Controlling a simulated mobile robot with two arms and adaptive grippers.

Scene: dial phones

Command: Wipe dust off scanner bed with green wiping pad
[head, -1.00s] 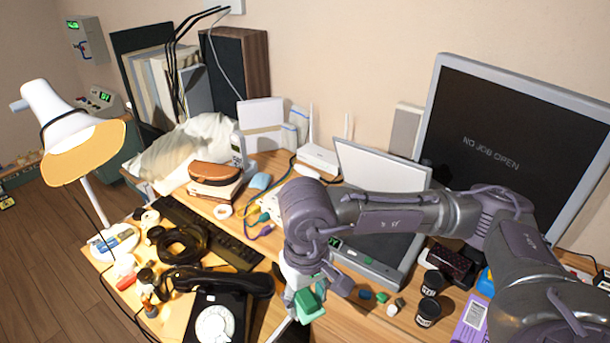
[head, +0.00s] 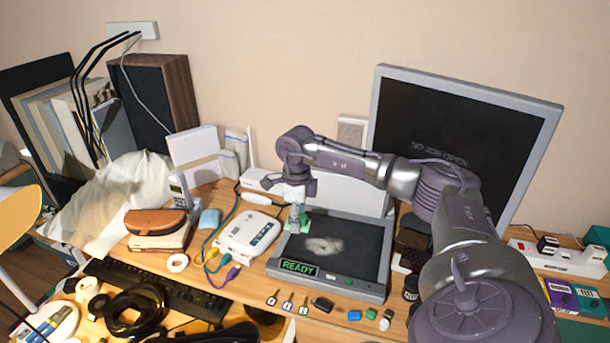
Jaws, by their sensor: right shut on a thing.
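The scanner (head: 375,287) lies open on the desk, its light lid (head: 345,197) raised at the back and a lit "READY" label on its front edge. A pale grey dust patch (head: 323,246) lies on the left-middle of its dark bed (head: 358,255). My right gripper (head: 296,212) points down at the bed's back left corner and is shut on the green wiping pad (head: 304,226), which is partly hidden by the fingers. The pad is behind and left of the dust; I cannot tell if it touches the bed. My left gripper is out of view.
A white router (head: 247,233) with cables stands close left of the scanner. Keys and small colored blocks (head: 354,315) lie in front. A large monitor (head: 460,140) stands behind on the right.

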